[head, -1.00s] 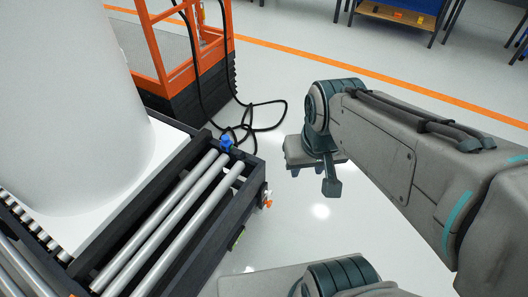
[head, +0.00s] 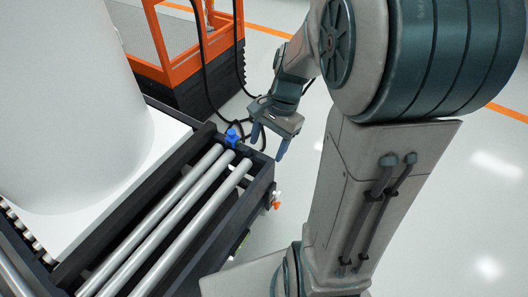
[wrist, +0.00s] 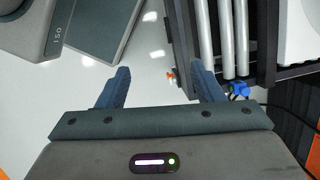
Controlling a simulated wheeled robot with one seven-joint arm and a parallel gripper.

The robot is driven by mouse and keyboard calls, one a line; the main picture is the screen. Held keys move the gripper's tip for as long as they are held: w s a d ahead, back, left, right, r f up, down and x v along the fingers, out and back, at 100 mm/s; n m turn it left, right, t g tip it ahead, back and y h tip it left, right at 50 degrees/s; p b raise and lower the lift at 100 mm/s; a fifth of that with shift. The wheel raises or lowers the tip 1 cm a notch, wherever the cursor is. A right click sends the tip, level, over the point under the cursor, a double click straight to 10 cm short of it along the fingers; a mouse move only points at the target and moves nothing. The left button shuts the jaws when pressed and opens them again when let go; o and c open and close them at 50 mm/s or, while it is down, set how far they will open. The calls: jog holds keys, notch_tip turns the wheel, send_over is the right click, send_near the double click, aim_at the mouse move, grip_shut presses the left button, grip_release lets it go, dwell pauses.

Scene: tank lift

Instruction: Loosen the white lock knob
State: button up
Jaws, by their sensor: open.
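The small white knob (head: 278,194) sits on the outer end face of the dark roller frame (head: 262,182), just above a small orange part (head: 277,205). My gripper (head: 268,147) is open and empty, above and beyond the frame's corner, apart from the knob. In the wrist view the two blue fingers (wrist: 160,68) are spread wide, and the orange part (wrist: 171,76) shows between them, nearer the right finger. The white knob is too small to make out clearly there.
A blue fitting (head: 232,138) stands at the frame's corner near the rollers (head: 165,235). A large white tank (head: 65,110) stands on the left. An orange lift cage (head: 185,50) with black cables is behind.

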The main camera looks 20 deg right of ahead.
jog(key=w+d+f+m+y+b, duration=0.35)
jog(key=f+m, duration=0.25)
jog(key=f, duration=0.3)
jog(key=w+d+f+m+y+b, duration=0.25)
jog(key=f+m+b, duration=0.2)
jog(key=f, duration=0.45)
jog(key=m+t+y+b, duration=0.4)
jog(key=m+t+b, duration=0.55)
jog(key=m, duration=1.15)
send_near(279, 196)
jog(key=s+a+r+g+b, duration=0.1)
jog(key=s+a+r+b, duration=0.15)
jog(key=r, duration=0.85)
jog(key=s+d+f+m+t+h+b, duration=0.1)
jog(key=d+f+m+t+b, duration=0.15)
jog(key=f+m, duration=0.35)
jog(key=s+d+f+m+t+h+b, duration=0.1)
jog(key=f+m+t, duration=0.35)
jog(key=f, duration=0.35)
jog(key=shift+g, duration=0.25)
jog(key=b+x, duration=0.1)
jog(key=x, duration=0.5)
jog(key=b+x, duration=0.2)
jog(key=x, duration=0.5)
jog(key=shift+w+a+f, duration=0.15)
jog(key=shift+a+f, duration=0.05)
jog(key=shift+a, duration=0.05)
jog(key=c, duration=1)
